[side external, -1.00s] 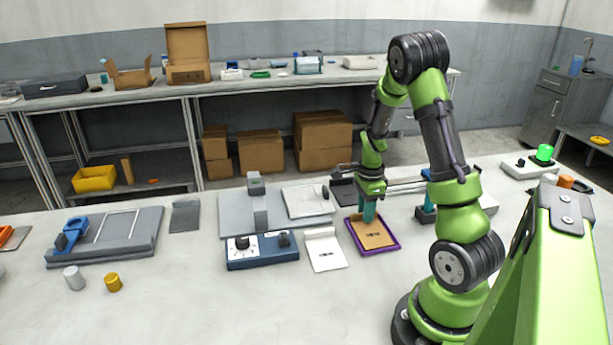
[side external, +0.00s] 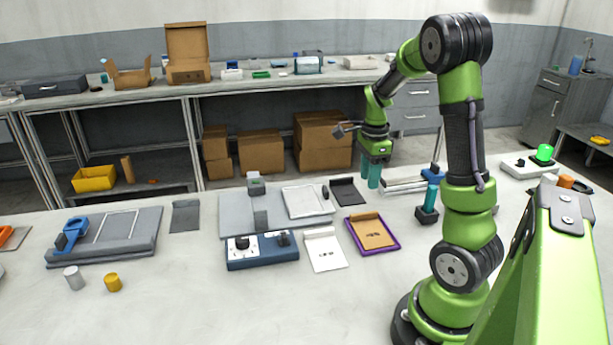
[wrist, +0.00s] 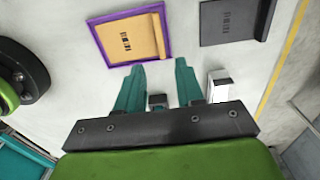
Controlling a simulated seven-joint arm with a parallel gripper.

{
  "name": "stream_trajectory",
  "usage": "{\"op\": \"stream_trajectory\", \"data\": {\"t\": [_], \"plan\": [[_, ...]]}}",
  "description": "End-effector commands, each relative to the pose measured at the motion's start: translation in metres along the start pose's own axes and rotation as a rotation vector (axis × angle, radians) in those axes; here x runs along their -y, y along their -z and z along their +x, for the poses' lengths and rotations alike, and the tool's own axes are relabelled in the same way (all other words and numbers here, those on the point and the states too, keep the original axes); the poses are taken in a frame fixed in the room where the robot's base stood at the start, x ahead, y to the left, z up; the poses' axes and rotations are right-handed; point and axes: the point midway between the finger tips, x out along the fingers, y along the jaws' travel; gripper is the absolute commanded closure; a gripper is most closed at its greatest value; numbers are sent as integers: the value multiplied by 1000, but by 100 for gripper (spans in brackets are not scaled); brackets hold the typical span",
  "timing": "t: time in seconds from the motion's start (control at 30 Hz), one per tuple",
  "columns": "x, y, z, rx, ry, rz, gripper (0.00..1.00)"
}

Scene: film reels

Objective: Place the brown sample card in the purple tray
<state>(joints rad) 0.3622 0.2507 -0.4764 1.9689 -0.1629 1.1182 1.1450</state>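The brown sample card (side external: 373,232) lies flat inside the purple tray (side external: 394,247), with the purple rim showing around it. In the wrist view the card (wrist: 131,40) sits within the tray's rim (wrist: 97,44), its small dark print visible. My gripper (side external: 367,175) is raised above the table, behind and apart from the tray. In the wrist view its two teal fingers (wrist: 158,95) are spread with nothing held between them.
A dark card (side external: 345,191) lies behind the tray, and a white card (side external: 323,250) lies left of it. A blue control box (side external: 262,251) is further left.

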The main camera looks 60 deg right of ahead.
Motion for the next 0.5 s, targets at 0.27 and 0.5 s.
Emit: {"op": "stream_trajectory", "data": {"t": [0.27,0.5], "plan": [[-12,-31,-30,55,55,-180,63],[-92,-133,-88,175,326,-953,63]]}}
